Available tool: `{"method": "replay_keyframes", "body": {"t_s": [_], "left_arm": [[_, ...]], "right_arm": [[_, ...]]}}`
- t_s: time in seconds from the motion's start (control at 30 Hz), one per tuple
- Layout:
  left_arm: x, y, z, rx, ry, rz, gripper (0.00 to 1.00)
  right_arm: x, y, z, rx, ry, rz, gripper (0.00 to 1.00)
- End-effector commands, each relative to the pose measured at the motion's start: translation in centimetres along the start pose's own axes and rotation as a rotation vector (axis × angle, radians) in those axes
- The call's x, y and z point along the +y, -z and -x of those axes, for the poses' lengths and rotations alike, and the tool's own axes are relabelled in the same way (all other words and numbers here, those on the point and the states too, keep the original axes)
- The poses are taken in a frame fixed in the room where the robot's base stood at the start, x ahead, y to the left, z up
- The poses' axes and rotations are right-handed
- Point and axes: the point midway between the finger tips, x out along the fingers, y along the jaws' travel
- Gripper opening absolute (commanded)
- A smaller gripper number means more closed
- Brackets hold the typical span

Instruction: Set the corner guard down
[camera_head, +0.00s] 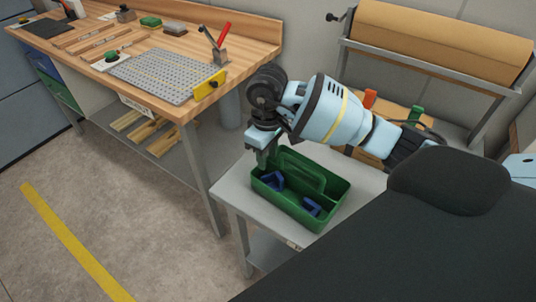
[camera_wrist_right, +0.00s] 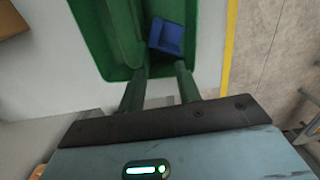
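Two blue angled pieces, which look like corner guards, lie in a green caddy. One (camera_head: 274,181) is in the left compartment and the other (camera_head: 312,206) is near the front end. The caddy (camera_head: 327,212) stands on a small grey table. My right gripper (camera_head: 262,158) points down at the caddy's left end. In the right wrist view its fingers (camera_wrist_right: 160,88) are apart with nothing seen between them. A blue piece (camera_wrist_right: 167,36) lies in the caddy just beyond the fingertips. Whether the fingers touch the caddy I cannot tell. My left gripper is out of view.
The grey table (camera_head: 236,194) has bare top around the caddy. A wooden workbench (camera_head: 150,42) at the left carries a perforated plate (camera_head: 165,72), a yellow block (camera_head: 209,86) and a red-handled clamp (camera_head: 217,42). A brown roll (camera_head: 440,38) sits on a rack behind.

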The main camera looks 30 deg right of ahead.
Motion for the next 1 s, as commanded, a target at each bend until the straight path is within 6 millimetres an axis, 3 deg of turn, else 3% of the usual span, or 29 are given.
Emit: {"method": "replay_keyframes", "body": {"t_s": [0.53,0.7,1.0], "left_arm": [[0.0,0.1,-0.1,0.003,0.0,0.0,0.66],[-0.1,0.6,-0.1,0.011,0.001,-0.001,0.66],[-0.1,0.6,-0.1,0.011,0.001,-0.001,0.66]], "right_arm": [[0.1,0.1,10.0,0.004,-0.004,-0.001,0.34],[0.1,0.0,11.3,0.002,-0.002,-0.001,0.34],[0.1,0.0,11.5,-0.001,0.0,-0.001,0.34]]}}
